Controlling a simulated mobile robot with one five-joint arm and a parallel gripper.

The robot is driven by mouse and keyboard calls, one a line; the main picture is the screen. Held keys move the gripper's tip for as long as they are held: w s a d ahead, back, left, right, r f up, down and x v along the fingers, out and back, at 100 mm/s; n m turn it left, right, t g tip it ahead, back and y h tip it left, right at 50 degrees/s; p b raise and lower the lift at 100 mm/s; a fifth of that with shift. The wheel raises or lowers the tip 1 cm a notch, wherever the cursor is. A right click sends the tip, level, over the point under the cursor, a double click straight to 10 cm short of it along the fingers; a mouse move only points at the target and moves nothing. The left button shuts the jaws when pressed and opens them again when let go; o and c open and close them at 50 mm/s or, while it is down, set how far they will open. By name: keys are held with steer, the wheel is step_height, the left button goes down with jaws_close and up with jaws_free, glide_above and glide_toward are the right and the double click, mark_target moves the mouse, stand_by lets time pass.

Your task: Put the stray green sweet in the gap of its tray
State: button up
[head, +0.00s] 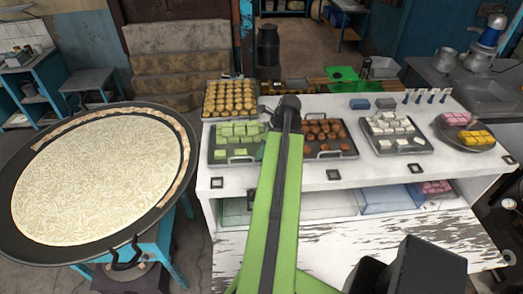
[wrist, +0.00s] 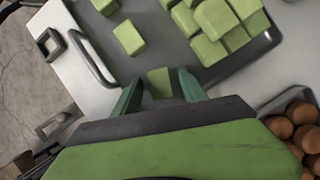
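The green sweets (head: 240,129) stand in a block on a dark tray (head: 232,160) at the counter's left. In the wrist view, the block (wrist: 222,22) is at the upper right. A lone green sweet (wrist: 129,37) lies apart, left of the block; it also shows near the tray's front left in the head view (head: 218,154). Another green sweet (wrist: 159,82) lies between the fingers of my gripper (wrist: 160,78). The fingers are apart, with narrow space seemingly on both sides of it. The sweet's lower part is hidden by my gripper. My arm hides the gripper in the head view.
A tray handle (wrist: 90,57) stands left of my gripper. Brown round sweets (head: 324,129) are on the neighbouring tray, close on the right in the wrist view (wrist: 303,125). White sweets (head: 392,128) lie farther right. A large round pan (head: 100,180) stands left of the counter.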

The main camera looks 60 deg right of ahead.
steer(key=shift+r, duration=0.1)
steer(key=shift+s+r+p, duration=0.1)
steer(key=shift+r+p, duration=0.2)
steer(key=shift+p, duration=0.1)
steer(key=p+v, duration=0.6)
steer(key=shift+s+r, duration=0.25)
steer(key=shift+r, duration=0.05)
steer(key=shift+d, duration=0.1)
steer(key=shift+f, duration=0.1)
